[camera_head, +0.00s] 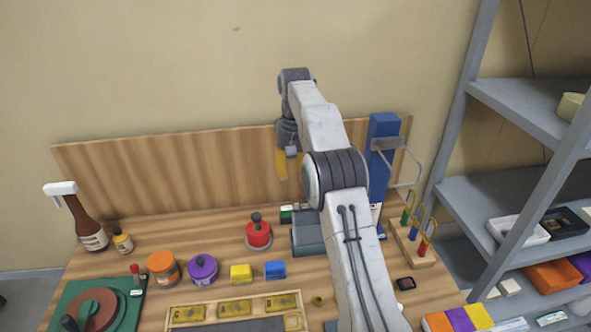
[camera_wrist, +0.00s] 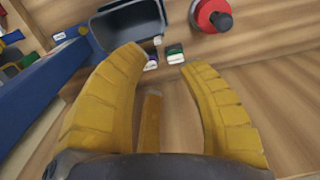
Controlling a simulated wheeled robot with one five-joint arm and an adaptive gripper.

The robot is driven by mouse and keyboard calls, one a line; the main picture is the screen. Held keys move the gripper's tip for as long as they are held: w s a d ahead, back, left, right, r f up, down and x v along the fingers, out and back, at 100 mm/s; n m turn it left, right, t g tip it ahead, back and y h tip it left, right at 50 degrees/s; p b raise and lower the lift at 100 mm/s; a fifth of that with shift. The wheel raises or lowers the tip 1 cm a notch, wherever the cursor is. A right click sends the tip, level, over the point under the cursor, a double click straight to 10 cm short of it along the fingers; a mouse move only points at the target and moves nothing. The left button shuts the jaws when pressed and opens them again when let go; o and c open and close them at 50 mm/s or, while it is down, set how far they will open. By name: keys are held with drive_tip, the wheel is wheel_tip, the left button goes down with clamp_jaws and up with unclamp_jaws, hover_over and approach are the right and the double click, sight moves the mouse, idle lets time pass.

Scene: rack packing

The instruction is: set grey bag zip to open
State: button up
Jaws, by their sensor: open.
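I cannot clearly make out a grey bag or its zip. A grey panel (camera_head: 250,325) shows at the bottom edge of the head view, cut off by the frame, and I cannot tell whether it is the bag. My gripper (camera_head: 291,166) hangs at the back of the bench, in front of the wooden backboard, partly hidden by my arm. In the wrist view my gripper (camera_wrist: 161,60) has its yellow fingers spread, with nothing held between them.
A grey open bin (camera_head: 306,238) stands behind my arm, near a blue post (camera_head: 382,150). A red knob (camera_head: 258,233), an orange jar (camera_head: 162,266) and a purple jar (camera_head: 202,268) stand left. A hook rack (camera_head: 415,245) and grey shelving (camera_head: 520,110) are right.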

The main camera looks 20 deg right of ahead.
drive_tip(key=shift+r, duration=0.55)
drive_tip(key=s+a+r+n+t, duration=0.1)
drive_tip(key=s+a+r, duration=0.1)
drive_tip(key=s+r, duration=0.4)
drive_tip(key=s+a+r+t, duration=0.1)
drive_tip(key=s+a+r, duration=0.25)
drive_tip(key=s, duration=0.45)
drive_tip(key=s+a+f+t, duration=0.1)
drive_tip(key=s+f, duration=0.3)
drive_tip(key=s, duration=0.7)
drive_tip(key=s+f+n+t, duration=0.1)
drive_tip(key=s+f, duration=0.3)
drive_tip(key=s, duration=0.7)
drive_tip(key=shift+s+a+t+b, duration=0.15)
drive_tip(key=shift+a+t+b, duration=0.2)
drive_tip(key=shift+t, duration=0.05)
drive_tip(key=shift+d+f, duration=0.1)
